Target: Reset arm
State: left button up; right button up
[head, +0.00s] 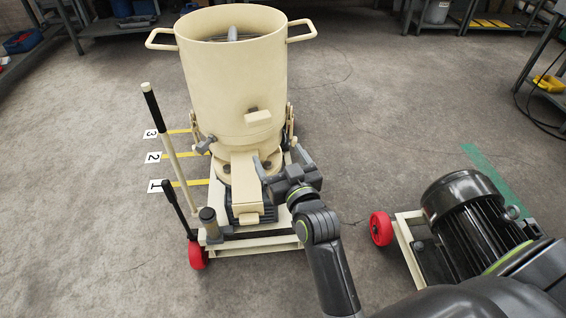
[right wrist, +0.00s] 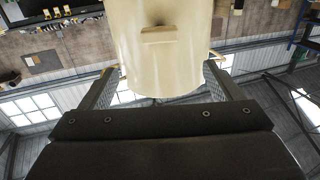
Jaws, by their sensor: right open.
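My right arm reaches up from the lower right of the head view. Its gripper (head: 264,174) is at the front of the cream pellet mill (head: 235,80), beside the chute (head: 246,186) and below the small block handle on the drum. In the right wrist view the two fingers of the right gripper (right wrist: 163,72) stand wide apart. The mill's drum (right wrist: 150,45) shows beyond and between them, and nothing is seen held. Whether the gripper touches the mill cannot be told. My left gripper is not in the head view.
A long lever (head: 163,125) and a shorter black lever (head: 178,208) rise left of the mill. Yellow floor strips numbered 1 to 3 (head: 186,183) lie beside it. A black finned motor (head: 470,215) on a red-wheeled frame stands right. Open floor lies behind.

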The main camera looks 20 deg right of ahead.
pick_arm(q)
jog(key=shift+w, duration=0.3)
pick_arm(e)
jog(key=shift+s, duration=0.8)
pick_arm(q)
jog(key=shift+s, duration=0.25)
